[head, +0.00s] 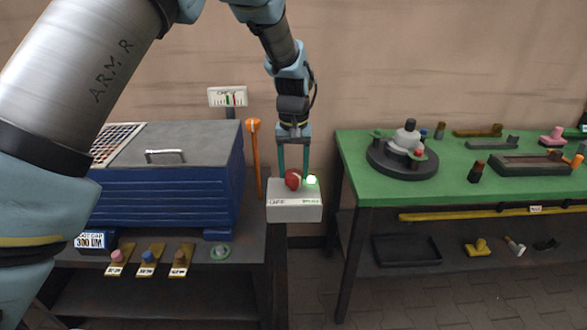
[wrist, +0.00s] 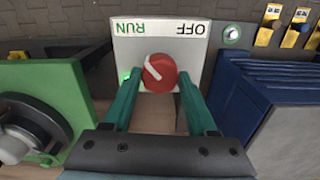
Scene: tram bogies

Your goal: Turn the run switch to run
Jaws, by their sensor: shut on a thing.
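The run switch is a round red knob (head: 293,180) on a light grey box (head: 295,213) on a post between the benches. In the wrist view the knob (wrist: 159,73) has a white pointer line slanting up-left, toward the green word RUN; OFF is on the other side. Both words appear upside down there. A small green lamp (head: 312,180) beside the knob is lit; it also shows in the wrist view (wrist: 126,76). My gripper (head: 294,177) is over the box, with its green fingers on either side of the knob and shut on it.
A blue tool chest (head: 165,190) stands close on the left, with an orange-headed tool (head: 254,150) between it and the box. A green workbench (head: 450,190) with parts on it stands on the right. The wall is behind.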

